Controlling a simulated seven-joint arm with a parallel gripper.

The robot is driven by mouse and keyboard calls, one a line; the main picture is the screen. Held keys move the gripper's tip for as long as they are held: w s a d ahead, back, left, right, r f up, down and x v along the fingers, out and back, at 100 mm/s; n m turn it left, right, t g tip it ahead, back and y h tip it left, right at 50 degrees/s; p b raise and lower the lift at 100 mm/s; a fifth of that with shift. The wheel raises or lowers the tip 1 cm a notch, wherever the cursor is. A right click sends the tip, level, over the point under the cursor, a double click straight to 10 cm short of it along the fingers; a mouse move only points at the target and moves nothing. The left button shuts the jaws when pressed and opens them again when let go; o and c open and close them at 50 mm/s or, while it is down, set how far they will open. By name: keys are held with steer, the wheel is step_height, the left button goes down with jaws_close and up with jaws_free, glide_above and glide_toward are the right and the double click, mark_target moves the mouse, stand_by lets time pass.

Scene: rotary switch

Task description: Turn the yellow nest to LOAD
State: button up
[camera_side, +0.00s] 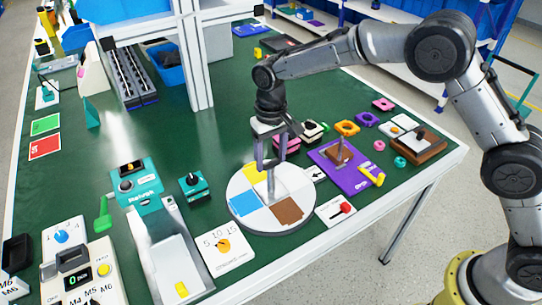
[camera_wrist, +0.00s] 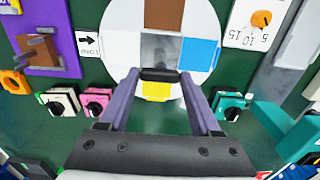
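A round white turntable (camera_side: 240,188) carries a yellow nest (camera_side: 252,173), a blue nest (camera_side: 243,202) and a brown nest (camera_side: 288,210). The yellow nest is on its far side; in the wrist view it (camera_wrist: 157,91) lies below the middle. A card with a black arrow (camera_side: 315,174) sits at the turntable's right; in the wrist view it (camera_wrist: 88,44) points at the turntable. No LOAD word is readable. A grey handle (camera_side: 271,188) with a black top (camera_wrist: 160,75) stands at the centre. My gripper (camera_wrist: 160,78) is open above it, the handle top between its fingertips; contact is unclear.
A pink switch (camera_wrist: 97,100) and a teal switch (camera_wrist: 231,104) stand close beside my gripper. A purple board with a brown block (camera_side: 340,152) is at the right. A white dial card (camera_side: 222,245) lies in front, left. Some green table is clear at the left.

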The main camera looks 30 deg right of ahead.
jaws_close()
stand_by(0.4)
steer(key=m, duration=0.4)
steer(key=shift+m, duration=0.4)
steer(key=m, duration=0.4)
steer(key=shift+r+m, duration=0.1)
steer(key=shift+m, duration=0.2)
steer(key=m, duration=0.4)
steer(key=shift+m, duration=2.2)
steer(key=o, duration=0.6)
jaws_free()
